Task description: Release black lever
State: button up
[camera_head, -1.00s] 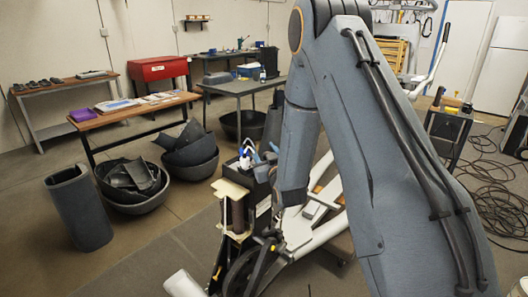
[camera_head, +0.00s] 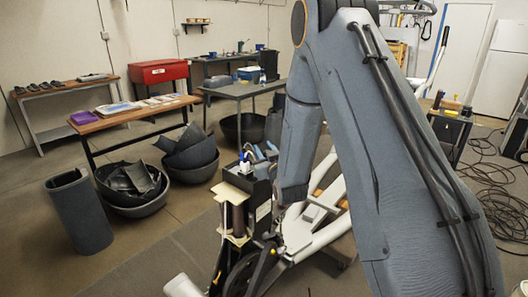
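The elliptical machine stands at the lower middle of the head view, with pale frame bars (camera_head: 325,232) and a dark wheel-like part (camera_head: 240,272). A dark bar with a yellow section (camera_head: 262,266) crosses this part; I cannot tell whether it is the black lever. My arm's dark grey wrist end (camera_head: 293,192) hangs just above the machine, right of a black box-like unit (camera_head: 262,190). The gripper fingers are too small and dark to make out against the machine. I cannot tell whether they touch a lever.
A tall dark bin (camera_head: 80,212) and dark bowls of scrap (camera_head: 135,190) stand left. Workbenches (camera_head: 130,122) line the back. Loose cables (camera_head: 490,195) lie on the floor at right. The floor at lower left is clear.

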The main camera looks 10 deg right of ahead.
jog(key=o, duration=0.4)
jog(key=shift+r, duration=0.25)
jog(key=shift+c, duration=0.2)
jog(key=shift+f, duration=0.1)
jog(key=shift+s, duration=0.1)
jog(key=s+b, duration=0.2)
jog(key=s, duration=0.5)
jog(key=shift+s+d, duration=0.15)
jog(key=shift+s, duration=0.2)
